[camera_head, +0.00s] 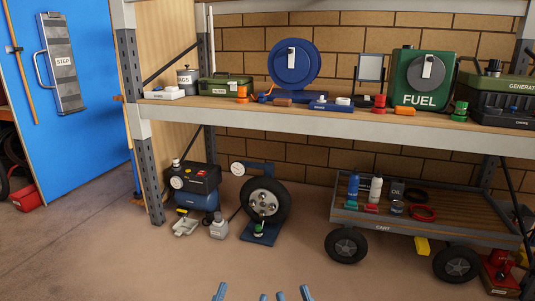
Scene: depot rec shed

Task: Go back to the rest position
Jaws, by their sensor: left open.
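Only the blue-grey fingertips of my grippers show, at the bottom edge of the head view. My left gripper (241,294) has its two fingertips well apart, with nothing seen between them. My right gripper (293,295) is close beside it, its fingertips apart with a narrower gap and nothing seen between them. The rest of both grippers and both arms is out of view. Both fingertip pairs show over bare floor, apart from the things around.
A long shelf (300,113) holds a green fuel can (418,85), a blue reel (293,62) and a toolbox (227,88). Below stand a compressor (195,185), a wheel (265,203) on a stand and a loaded cart (385,228). The near floor (150,265) is clear.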

